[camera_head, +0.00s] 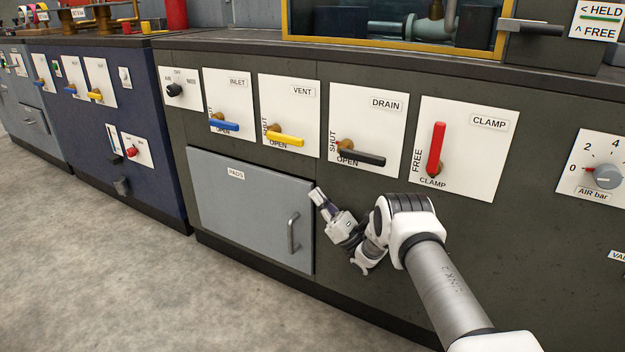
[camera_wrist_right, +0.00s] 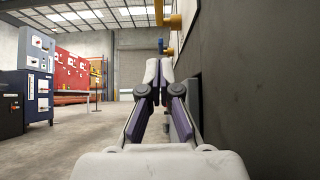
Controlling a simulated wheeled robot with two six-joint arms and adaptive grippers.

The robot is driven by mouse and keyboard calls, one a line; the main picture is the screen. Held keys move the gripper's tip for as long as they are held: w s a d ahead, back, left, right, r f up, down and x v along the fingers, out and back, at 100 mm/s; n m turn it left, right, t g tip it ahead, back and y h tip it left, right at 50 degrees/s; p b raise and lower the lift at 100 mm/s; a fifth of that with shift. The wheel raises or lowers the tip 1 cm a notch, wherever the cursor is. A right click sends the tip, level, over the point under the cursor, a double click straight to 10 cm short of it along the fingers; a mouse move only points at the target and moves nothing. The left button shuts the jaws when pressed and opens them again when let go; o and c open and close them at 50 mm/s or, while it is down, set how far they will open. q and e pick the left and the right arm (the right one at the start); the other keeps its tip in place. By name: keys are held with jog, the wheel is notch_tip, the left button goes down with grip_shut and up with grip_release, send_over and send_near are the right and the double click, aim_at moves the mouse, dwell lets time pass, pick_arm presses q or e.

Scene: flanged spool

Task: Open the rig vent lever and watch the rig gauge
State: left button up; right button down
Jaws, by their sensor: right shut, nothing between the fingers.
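The vent lever (camera_head: 286,139) is a yellow handle on a white plate marked VENT. It lies nearly level, pointing right, just above the word OPEN; SHUT is written upright at the plate's left. A yellow handle (camera_wrist_right: 173,21), seemingly the same lever, shows above my fingers in the right wrist view. My right gripper (camera_head: 317,195) is shut and empty, below and right of the vent plate, near the pads door's upper right corner. Its closed fingers (camera_wrist_right: 158,70) point along the panel. I cannot make out a rig gauge. My left gripper is out of view.
The blue inlet lever (camera_head: 223,125) is left of the vent plate. The black drain lever (camera_head: 362,157) and upright red clamp lever (camera_head: 436,150) are right. The pads door (camera_head: 245,205) has a protruding handle (camera_head: 292,233). An air dial (camera_head: 607,177) is far right. The left floor is clear.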

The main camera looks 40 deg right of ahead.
aim_at(287, 143)
pick_arm(q)
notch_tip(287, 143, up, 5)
jog(key=p, duration=0.4)
pick_arm(e)
jog(key=b+x, duration=0.2)
jog(key=x, duration=0.1)
jog(key=shift+a, duration=0.1)
jog(key=w+r+b, duration=0.1)
jog(key=r, duration=0.1)
jog(key=w+a+r+b, duration=0.1)
jog(key=r, duration=0.2)
jog(key=w+r+b, duration=0.1)
jog(key=w+r, duration=0.1)
jog(key=r, duration=0.1)
jog(key=shift+a+r, duration=0.2)
jog(key=shift+a, duration=0.1)
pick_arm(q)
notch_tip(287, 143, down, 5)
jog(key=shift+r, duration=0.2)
